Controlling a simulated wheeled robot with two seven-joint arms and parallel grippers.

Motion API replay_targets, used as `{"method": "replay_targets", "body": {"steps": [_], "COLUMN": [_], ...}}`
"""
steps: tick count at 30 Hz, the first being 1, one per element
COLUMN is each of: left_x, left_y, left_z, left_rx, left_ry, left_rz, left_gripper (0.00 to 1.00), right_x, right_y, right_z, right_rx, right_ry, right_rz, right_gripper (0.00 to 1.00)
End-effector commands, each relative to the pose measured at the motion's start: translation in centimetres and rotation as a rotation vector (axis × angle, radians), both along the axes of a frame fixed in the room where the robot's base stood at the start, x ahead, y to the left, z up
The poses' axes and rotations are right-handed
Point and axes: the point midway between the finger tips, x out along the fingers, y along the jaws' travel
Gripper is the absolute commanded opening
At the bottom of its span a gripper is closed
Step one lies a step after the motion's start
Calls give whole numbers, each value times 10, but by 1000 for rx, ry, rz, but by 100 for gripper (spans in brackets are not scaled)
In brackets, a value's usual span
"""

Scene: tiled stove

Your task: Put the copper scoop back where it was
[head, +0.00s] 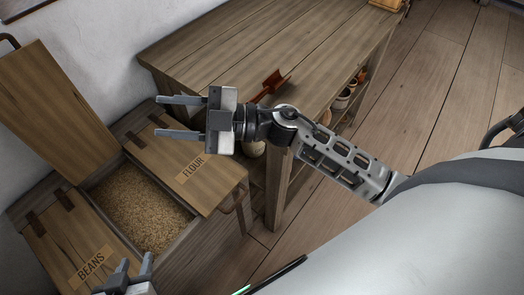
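The copper scoop (268,84) appears to be the small reddish-brown piece on the wooden table, near its front edge and just beyond my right wrist. My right gripper (160,116) is open and empty, its two fingers wide apart and pointing left above the flour bin lid (165,152). My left gripper (136,266) shows only in part at the bottom edge, beside the beans lid. Its two fingers stand apart with nothing visible between them. Between the flour and beans lids, a grain-filled bin (140,206) stands open, its lid (62,105) raised toward the wall.
The wooden table (205,50) has a mostly clear top. Jars (343,98) stand on a shelf beneath it. The beans lid (75,245) is shut, as is the flour lid. Open plank floor (455,95) lies to the right.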

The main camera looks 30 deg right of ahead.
Motion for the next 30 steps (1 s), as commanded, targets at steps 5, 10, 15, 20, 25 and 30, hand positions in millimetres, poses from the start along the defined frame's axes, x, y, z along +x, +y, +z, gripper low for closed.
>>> {"method": "replay_targets", "body": {"steps": [5,10,15,20,25,30], "left_x": [-1,-4,-6,-6,-6,-6], "left_y": [0,0,0,0,0,0], "left_z": [-1,-2,-4,-5,-5,-5], "left_rx": [1,1,2,2,2,2], "left_ry": [3,9,15,17,16,16], "left_rz": [0,-1,0,0,0,0], "left_gripper": [36,36,36,36,36,36], "right_x": [-9,-75,-118,-124,-123,-123], "right_y": [-72,-100,-100,-99,-99,-99], "right_z": [-89,-188,-224,-229,-229,-228], "right_rx": [256,169,101,91,90,91], "right_ry": [467,918,1121,1148,1145,1144], "right_rz": [-629,-882,-919,-919,-919,-919], "right_gripper": [39,39,39,39,39,39]}}
